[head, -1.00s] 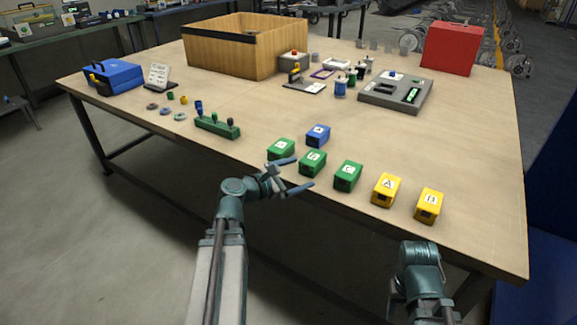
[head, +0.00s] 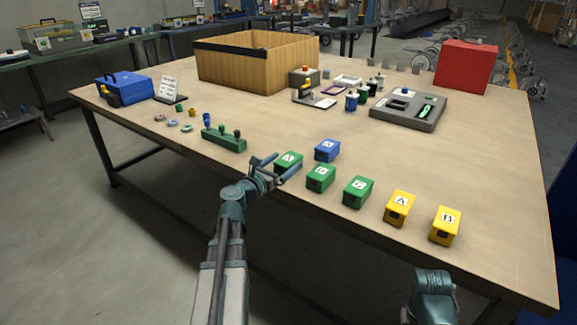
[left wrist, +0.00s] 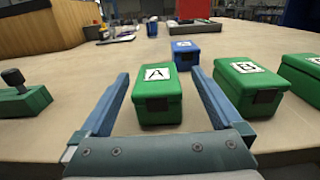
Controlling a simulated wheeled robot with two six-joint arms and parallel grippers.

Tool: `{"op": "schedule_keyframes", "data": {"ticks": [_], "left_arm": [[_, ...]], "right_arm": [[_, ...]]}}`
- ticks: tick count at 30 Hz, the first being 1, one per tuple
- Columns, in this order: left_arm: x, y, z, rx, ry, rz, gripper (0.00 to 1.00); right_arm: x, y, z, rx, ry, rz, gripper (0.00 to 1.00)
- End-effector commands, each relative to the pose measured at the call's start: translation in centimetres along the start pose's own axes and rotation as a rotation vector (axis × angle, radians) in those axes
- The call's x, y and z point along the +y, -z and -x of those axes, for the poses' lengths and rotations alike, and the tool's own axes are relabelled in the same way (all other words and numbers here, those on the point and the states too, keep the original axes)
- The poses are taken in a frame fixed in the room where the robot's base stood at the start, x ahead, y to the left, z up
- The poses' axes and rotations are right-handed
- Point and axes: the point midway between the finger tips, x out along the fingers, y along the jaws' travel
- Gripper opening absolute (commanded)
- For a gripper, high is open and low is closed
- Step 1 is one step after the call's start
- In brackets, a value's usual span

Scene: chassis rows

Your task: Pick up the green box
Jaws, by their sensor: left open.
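Three small green boxes stand in a row near the table's front edge. The box labelled A (head: 288,162) is leftmost, box B (head: 321,178) is beside it, and box C (head: 358,192) is to the right. My left gripper (head: 284,161) is open and empty at the front of box A. In the left wrist view, box A (left wrist: 157,97) sits centred between the two open fingers, with visible gaps on both sides. Box B (left wrist: 252,84) is just outside the right finger. Only a piece of my right arm shows at the bottom of the head view; its jaws are not seen.
A blue box (head: 327,150) stands behind box A. Two yellow boxes (head: 399,207) stand right of box C. A green block with knobs (head: 224,139) is to the left. A wooden crate (head: 240,66), a grey tray (head: 408,112) and a red box (head: 466,67) are farther back.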

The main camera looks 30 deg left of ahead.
Motion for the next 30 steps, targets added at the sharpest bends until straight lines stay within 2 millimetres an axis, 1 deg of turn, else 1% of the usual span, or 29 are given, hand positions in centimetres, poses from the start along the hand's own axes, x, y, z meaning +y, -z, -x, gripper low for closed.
{"op": "schedule_keyframes", "data": {"ticks": [1, 3, 10, 13, 17, 21, 23, 30], "left_arm": [[0.1, 0.0, -0.6, 0.000, 0.001, 0.000, 1.00], [0.1, 0.0, -1.0, 0.000, 0.000, -0.001, 1.00], [0.0, 0.0, -1.2, 0.000, -0.001, -0.001, 1.00], [0.1, 0.1, -1.9, 0.000, 0.000, -0.001, 1.00], [0.4, 0.4, -3.5, 0.000, 0.002, -0.001, 1.00], [0.6, 0.4, -5.6, 0.000, 0.002, -0.001, 1.00], [0.5, 0.4, -6.2, 0.000, 0.002, -0.001, 1.00], [0.5, 0.4, -6.3, 0.000, 0.000, -0.001, 1.00]], "right_arm": [[0.0, 0.0, 0.0, 0.000, 0.000, 0.000, 0.50], [0.0, 0.0, 0.0, 0.000, 0.000, 0.000, 0.50], [0.0, 0.0, 0.0, 0.000, 0.000, 0.000, 0.50], [0.0, 0.0, -0.1, 0.000, 0.000, 0.000, 0.50], [0.0, 0.0, -0.3, 0.000, 0.000, 0.000, 0.50], [0.0, 0.0, -0.4, 0.000, -0.001, 0.000, 0.50], [0.0, 0.0, -0.4, 0.000, -0.001, 0.000, 0.50], [0.0, 0.0, -0.4, 0.000, -0.001, 0.000, 0.50]]}}
